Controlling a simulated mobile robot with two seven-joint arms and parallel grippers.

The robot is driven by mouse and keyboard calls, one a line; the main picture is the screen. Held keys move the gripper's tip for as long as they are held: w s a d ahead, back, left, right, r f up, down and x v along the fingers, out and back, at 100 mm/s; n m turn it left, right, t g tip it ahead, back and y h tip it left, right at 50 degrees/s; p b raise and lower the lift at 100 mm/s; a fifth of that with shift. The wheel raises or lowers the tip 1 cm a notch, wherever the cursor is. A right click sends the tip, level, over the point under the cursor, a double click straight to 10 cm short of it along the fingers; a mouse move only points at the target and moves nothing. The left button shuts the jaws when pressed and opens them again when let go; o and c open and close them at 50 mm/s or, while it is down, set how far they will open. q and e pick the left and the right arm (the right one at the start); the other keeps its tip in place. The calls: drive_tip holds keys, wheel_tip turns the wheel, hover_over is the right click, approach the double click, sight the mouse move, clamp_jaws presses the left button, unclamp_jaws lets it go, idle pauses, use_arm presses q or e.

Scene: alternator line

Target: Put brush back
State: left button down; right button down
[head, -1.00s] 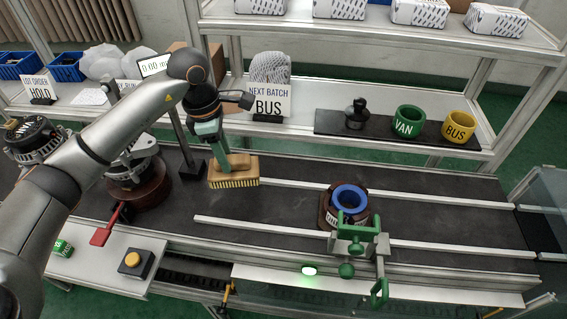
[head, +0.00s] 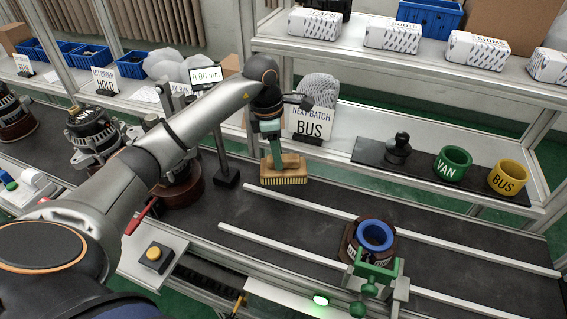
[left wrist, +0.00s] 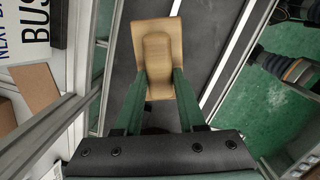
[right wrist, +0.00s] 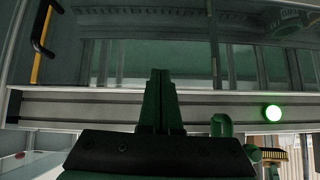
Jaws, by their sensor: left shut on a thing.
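The brush (head: 284,172) has a tan wooden body and pale bristles that point down. It is at the back edge of the dark belt (head: 300,215), to the right of a dark post; I cannot tell whether the bristles touch the belt. My left gripper (head: 274,157) is shut on its raised handle from above. In the left wrist view the brush (left wrist: 157,60) sits between the green fingers (left wrist: 158,85). My right gripper (right wrist: 161,75) shows only in the right wrist view, fingers together and nothing between them, in front of a metal rail.
A dark post (head: 227,175) stands close left of the brush. A NEXT BATCH BUS sign (head: 312,124) is on the shelf behind. A dark board with a black piece, a VAN ring (head: 452,163) and a BUS ring (head: 508,177) is to the right. A blue-ringed part (head: 374,235) sits on the belt.

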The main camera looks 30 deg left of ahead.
use_arm(q)
drive_tip(key=shift+w+a+f, duration=0.4)
drive_tip(key=shift+w+f, duration=0.55)
drive_tip(key=shift+f, duration=0.65)
drive_tip(key=shift+w+a+f, duration=0.45)
drive_tip(key=shift+w+f, duration=0.55)
drive_tip(key=shift+f, duration=0.55)
drive_tip(key=shift+w+a+f, duration=0.4)
drive_tip(key=shift+w+f, duration=0.55)
drive_tip(key=shift+f, duration=0.65)
drive_tip(key=shift+f, duration=0.1)
drive_tip(key=shift+f, duration=0.15)
drive_tip(key=c, duration=0.5)
unclamp_jaws()
wheel_tip(320, 180, up, 12)
drive_tip(key=s+a, duration=0.1)
drive_tip(key=shift+a+r, duration=0.15)
drive_tip(key=shift+r, duration=0.05)
